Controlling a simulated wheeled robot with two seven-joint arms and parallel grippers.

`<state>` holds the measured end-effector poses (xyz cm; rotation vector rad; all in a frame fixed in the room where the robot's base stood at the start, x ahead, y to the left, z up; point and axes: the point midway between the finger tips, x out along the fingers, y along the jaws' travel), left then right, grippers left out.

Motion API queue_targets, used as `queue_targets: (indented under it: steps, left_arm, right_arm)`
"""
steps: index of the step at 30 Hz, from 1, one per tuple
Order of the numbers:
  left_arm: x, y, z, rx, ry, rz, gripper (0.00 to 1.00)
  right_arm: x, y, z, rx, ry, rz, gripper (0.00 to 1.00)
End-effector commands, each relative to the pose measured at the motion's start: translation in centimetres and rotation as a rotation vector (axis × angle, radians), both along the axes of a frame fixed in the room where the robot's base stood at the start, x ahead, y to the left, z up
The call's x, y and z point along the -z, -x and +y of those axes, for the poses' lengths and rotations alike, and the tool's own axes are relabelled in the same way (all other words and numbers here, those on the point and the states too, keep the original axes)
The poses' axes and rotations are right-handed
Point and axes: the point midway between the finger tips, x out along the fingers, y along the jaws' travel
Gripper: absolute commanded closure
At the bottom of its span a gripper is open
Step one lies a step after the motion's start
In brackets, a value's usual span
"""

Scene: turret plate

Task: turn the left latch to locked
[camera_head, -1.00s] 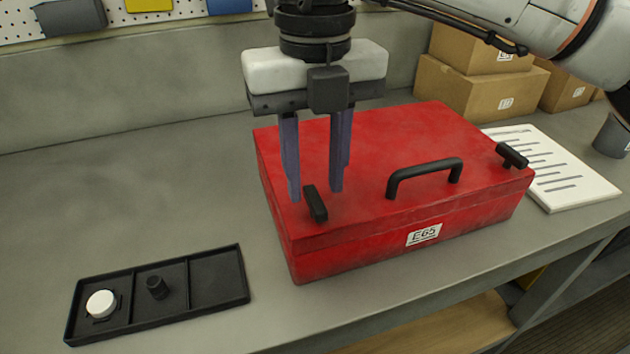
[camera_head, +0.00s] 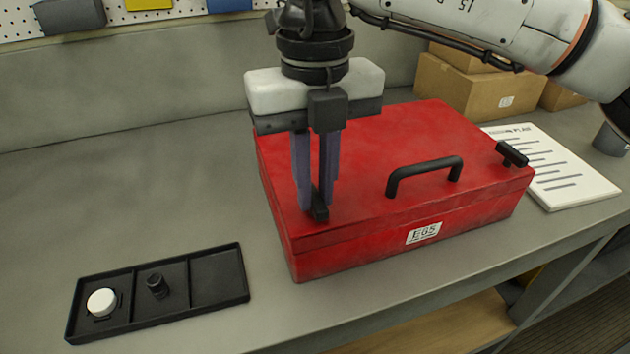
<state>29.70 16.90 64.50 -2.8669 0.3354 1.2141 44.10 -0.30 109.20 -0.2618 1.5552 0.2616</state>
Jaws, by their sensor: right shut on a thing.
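A red box (camera_head: 390,145) with a black handle (camera_head: 425,172) and a white label stands on the grey bench. The left latch (camera_head: 320,213) is a small black bar on the lid's front left; my right gripper partly hides it. The right latch (camera_head: 512,153) is a black bar near the lid's right end. My right gripper (camera_head: 317,205) points down from above, its fingers closed on the left latch. My left gripper is not in view.
A black tray (camera_head: 218,278) at the front left holds a white round piece (camera_head: 101,302) and a black knob (camera_head: 156,286). A printed sheet (camera_head: 560,170) lies right of the box. Cardboard boxes (camera_head: 470,90) stand behind.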

Motion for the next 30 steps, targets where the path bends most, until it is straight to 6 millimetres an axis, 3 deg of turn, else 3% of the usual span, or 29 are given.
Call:
queue_targets:
  steps: [11,30]
  left_arm:
    - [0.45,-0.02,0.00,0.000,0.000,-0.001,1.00]
    - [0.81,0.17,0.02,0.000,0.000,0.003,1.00]
  right_arm:
    - [-0.03,-0.01,0.03,-0.215,-0.001,-0.001,1.00]
    - [-0.14,-0.02,0.01,-0.820,-0.001,-0.001,1.00]
